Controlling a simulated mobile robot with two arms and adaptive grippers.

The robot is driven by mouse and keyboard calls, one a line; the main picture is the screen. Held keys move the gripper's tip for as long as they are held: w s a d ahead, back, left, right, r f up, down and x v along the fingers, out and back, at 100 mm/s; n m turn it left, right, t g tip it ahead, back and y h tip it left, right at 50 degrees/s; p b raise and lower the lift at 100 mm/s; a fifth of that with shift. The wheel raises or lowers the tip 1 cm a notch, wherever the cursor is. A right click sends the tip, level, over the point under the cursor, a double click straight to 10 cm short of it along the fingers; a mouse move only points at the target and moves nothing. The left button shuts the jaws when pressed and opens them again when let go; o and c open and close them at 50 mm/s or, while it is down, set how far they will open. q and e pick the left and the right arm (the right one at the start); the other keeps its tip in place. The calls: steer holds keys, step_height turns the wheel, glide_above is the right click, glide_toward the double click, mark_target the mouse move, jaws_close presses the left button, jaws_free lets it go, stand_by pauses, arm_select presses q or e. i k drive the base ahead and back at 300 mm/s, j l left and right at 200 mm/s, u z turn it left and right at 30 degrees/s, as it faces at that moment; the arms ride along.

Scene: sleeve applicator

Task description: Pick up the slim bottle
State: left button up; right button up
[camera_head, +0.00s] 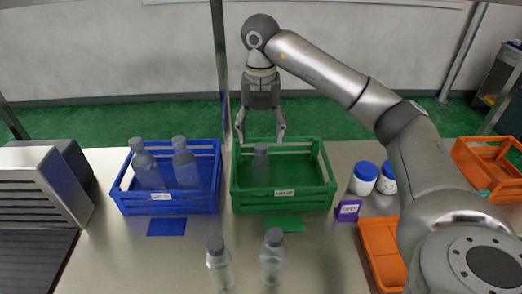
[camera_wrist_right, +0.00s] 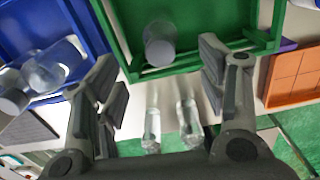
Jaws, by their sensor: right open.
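A translucent bottle with a grey cap (camera_head: 260,166) stands in the green crate (camera_head: 284,198). Its cap shows from above in the right wrist view (camera_wrist_right: 159,44). My right gripper (camera_head: 261,137) is open and empty above the back edge of the green crate, behind that bottle. Its fingers (camera_wrist_right: 160,75) are spread apart in the wrist view. Two similar bottles (camera_head: 149,168) (camera_head: 185,165) stand in the blue crate (camera_head: 166,207). Two more, (camera_head: 219,265) and (camera_head: 272,260), stand on the table in front. I cannot tell which is the slim one. My left gripper is out of view.
Two white jars with blue lids (camera_head: 364,180) (camera_head: 387,179) and a purple sign (camera_head: 347,211) stand right of the green crate. Orange trays (camera_head: 380,240) (camera_head: 486,158) lie farther right. A grey machine (camera_head: 45,185) is at left. The table between the crates and front bottles is mostly clear.

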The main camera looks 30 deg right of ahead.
mark_target(219, 259)
steer(key=k+j, duration=1.15)
steer(key=k, duration=0.15)
